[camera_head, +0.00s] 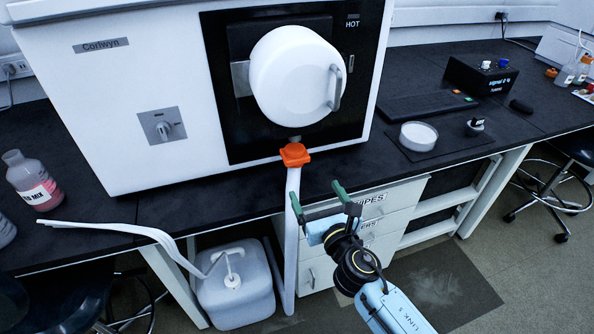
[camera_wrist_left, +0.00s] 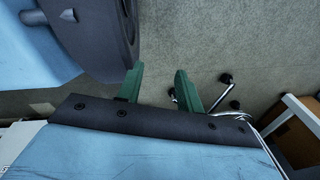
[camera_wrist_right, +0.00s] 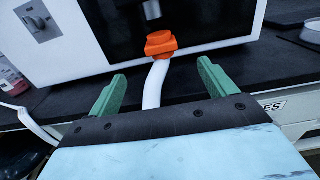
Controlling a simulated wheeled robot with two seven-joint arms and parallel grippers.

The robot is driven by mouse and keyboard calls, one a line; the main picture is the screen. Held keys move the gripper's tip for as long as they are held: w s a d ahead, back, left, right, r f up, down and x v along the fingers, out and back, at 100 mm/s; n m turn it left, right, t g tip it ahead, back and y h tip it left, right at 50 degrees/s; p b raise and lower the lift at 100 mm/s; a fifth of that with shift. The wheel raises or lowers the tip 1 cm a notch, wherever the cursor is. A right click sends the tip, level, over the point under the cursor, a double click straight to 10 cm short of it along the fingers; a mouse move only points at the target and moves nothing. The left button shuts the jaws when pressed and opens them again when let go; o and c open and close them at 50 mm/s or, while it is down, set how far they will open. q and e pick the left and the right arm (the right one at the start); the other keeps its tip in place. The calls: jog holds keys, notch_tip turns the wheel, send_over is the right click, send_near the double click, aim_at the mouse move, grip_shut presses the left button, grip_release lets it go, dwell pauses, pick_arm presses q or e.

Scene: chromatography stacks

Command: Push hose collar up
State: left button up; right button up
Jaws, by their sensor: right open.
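The orange hose collar (camera_head: 295,155) sits at the top of a white hose (camera_head: 291,235), just under the round white door (camera_head: 297,76) of the big instrument. A short grey stub shows between the collar and the door. The collar (camera_wrist_right: 160,43) also shows in the right wrist view, with the hose (camera_wrist_right: 155,84) below it. My right gripper (camera_head: 316,184) is open and empty, below and slightly right of the collar and apart from it. In the right wrist view its fingers (camera_wrist_right: 160,76) lie either side of the hose. My left gripper (camera_wrist_left: 158,80) is open and empty over the floor.
The white instrument (camera_head: 130,110) stands on the black bench. A white jug (camera_head: 235,285) stands on the floor left of the hose. Drawers (camera_head: 370,225) are behind my right gripper. A white dish (camera_head: 418,136) and a bottle (camera_head: 34,182) are on the bench.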

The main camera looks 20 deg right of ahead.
jog(key=f, duration=0.1)
send_near(298, 163)
jog(key=w, duration=0.3)
jog(key=w+b, duration=0.2)
jog(key=w, duration=0.3)
jog(key=shift+w, duration=0.35)
pick_arm(q)
jog(key=w, duration=0.6)
jog(key=shift+r, duration=0.4)
pick_arm(e)
jog(key=shift+w+a, duration=0.1)
jog(key=shift+w, duration=0.7)
pick_arm(q)
jog(key=shift+d, duration=0.1)
